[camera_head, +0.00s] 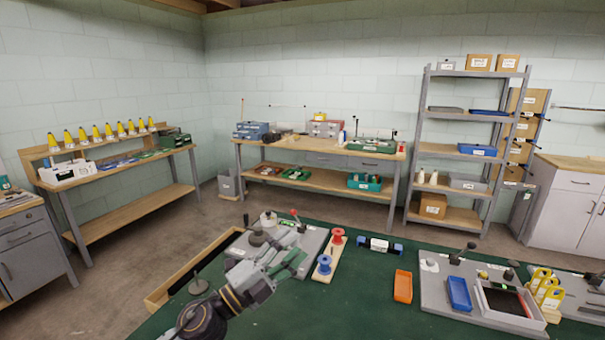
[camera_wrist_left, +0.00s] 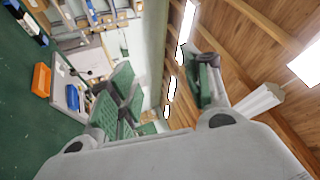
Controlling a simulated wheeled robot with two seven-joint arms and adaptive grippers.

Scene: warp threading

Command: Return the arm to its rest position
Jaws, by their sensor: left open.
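My left gripper (camera_head: 292,255) is raised over the green-topped table (camera_head: 350,300), its arm coming in from the bottom left. It is open, and its green-padded fingers stand apart in the left wrist view (camera_wrist_left: 165,88) with nothing between them. In the head view it hides part of the grey board (camera_head: 312,240) behind it. My right arm and gripper are not in view.
Beside the gripper, a wooden holder (camera_head: 325,274) carries a red spool (camera_head: 337,238) and a blue spool (camera_head: 324,265). A wooden-edged tray (camera_head: 160,298) is at left. The table's front middle is clear.

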